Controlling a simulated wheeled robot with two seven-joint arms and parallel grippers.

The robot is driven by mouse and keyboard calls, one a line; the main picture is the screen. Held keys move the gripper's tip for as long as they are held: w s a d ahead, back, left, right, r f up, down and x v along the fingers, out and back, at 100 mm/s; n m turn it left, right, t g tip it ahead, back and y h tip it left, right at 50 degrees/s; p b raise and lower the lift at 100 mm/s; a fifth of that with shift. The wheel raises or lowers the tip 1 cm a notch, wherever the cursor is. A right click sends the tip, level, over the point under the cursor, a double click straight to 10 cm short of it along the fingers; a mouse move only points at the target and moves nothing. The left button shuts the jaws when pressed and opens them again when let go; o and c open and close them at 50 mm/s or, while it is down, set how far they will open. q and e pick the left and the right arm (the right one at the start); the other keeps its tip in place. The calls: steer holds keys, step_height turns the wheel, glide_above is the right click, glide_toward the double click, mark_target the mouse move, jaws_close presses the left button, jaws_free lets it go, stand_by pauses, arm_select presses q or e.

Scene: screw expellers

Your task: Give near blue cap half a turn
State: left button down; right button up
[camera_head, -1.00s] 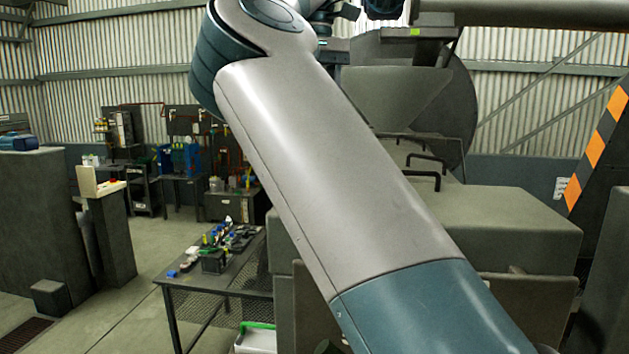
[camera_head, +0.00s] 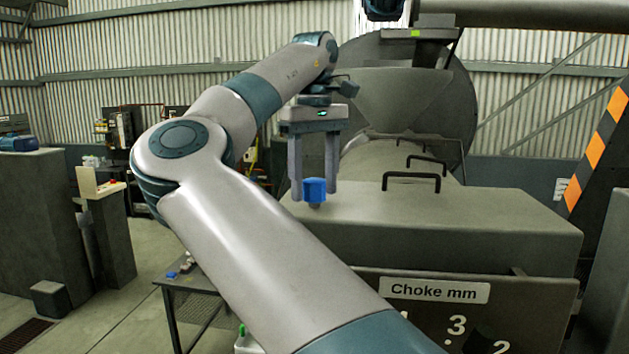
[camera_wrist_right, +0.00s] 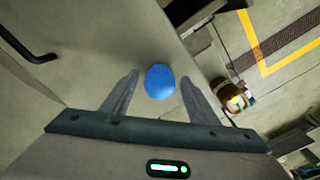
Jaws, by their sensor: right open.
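The near blue cap (camera_head: 314,189) is a small blue knob at the left end of the grey machine's top. My right gripper (camera_head: 313,194) points down over it, open, with one finger on each side of the cap. In the right wrist view, the cap (camera_wrist_right: 159,81) shows round between the two fingertips of the right gripper (camera_wrist_right: 159,77), with a visible gap on both sides. I see no contact, and the exact height of the tips relative to the cap is hard to tell. My left gripper is not in view.
The grey machine housing (camera_head: 450,225) has black handles (camera_head: 412,180) on top and a "Choke mm" label (camera_head: 434,291) on its front. A dark work table (camera_head: 192,300) stands at lower left, partly hidden by my arm. Yellow floor lines (camera_wrist_right: 262,62) show in the wrist view.

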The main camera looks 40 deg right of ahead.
steer(key=shift+f, duration=0.1)
steer(key=c, duration=1)
steer(key=shift+c, duration=0.2)
